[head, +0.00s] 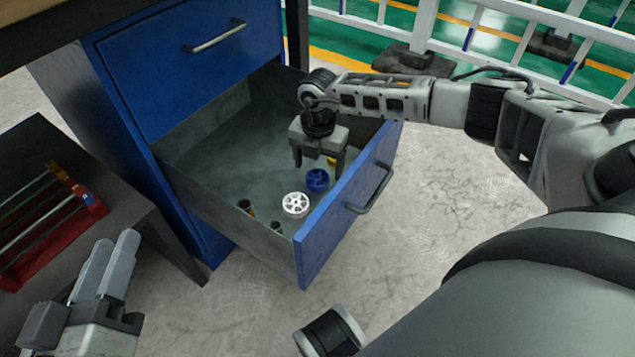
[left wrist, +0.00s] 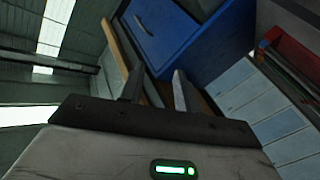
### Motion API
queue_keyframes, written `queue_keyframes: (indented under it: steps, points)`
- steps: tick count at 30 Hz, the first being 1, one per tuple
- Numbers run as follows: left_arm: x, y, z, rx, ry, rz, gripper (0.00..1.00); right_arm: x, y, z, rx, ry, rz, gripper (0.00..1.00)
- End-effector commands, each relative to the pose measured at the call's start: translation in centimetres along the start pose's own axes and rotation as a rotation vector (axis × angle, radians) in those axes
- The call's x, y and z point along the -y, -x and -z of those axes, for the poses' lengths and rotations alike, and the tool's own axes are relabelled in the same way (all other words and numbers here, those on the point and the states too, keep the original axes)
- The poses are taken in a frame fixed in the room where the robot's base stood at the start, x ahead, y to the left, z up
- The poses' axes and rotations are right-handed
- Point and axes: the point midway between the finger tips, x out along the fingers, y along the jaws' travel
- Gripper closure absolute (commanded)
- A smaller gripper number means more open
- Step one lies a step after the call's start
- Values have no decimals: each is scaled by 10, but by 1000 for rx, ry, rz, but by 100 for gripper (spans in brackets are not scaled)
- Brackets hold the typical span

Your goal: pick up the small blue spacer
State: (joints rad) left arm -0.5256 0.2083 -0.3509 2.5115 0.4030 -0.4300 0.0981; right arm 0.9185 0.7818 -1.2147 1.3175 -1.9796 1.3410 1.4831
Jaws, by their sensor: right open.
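The small blue spacer (head: 317,180) is a round, wheel-like piece lying in the open drawer (head: 215,205), near its front panel. My right gripper (head: 319,164) hangs over the drawer, pointing down, with its fingers apart and nothing between them. It is just above and behind the blue spacer in the head view; the exact height gap is hard to tell. My left gripper (head: 110,262) is at the lower left, outside the drawer and away from the spacer. In the left wrist view its two fingers (left wrist: 157,88) stand apart with nothing held between them.
A white spacer (head: 295,205) lies next to the blue one. Two small cylindrical pieces (head: 246,207) stand by the drawer's near wall. A red tray (head: 60,232) with rods sits on a dark table at left.

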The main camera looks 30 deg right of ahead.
Motion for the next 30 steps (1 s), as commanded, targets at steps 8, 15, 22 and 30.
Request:
queue_keyframes:
  steps: [8,15,22,30]
  points:
    - [-3,-10,36,-208,-231,-56,68,-2,-34,4,-1,-1,0,23]
    - [-4,-10,39,-218,-242,-57,68,-2,-34,4,-1,0,0,23]
    - [-4,-10,39,-217,-241,-57,68,-2,-34,4,-1,0,0,71]
    - [-4,-10,41,-216,-238,-57,68,-2,-30,4,-1,0,-1,71]
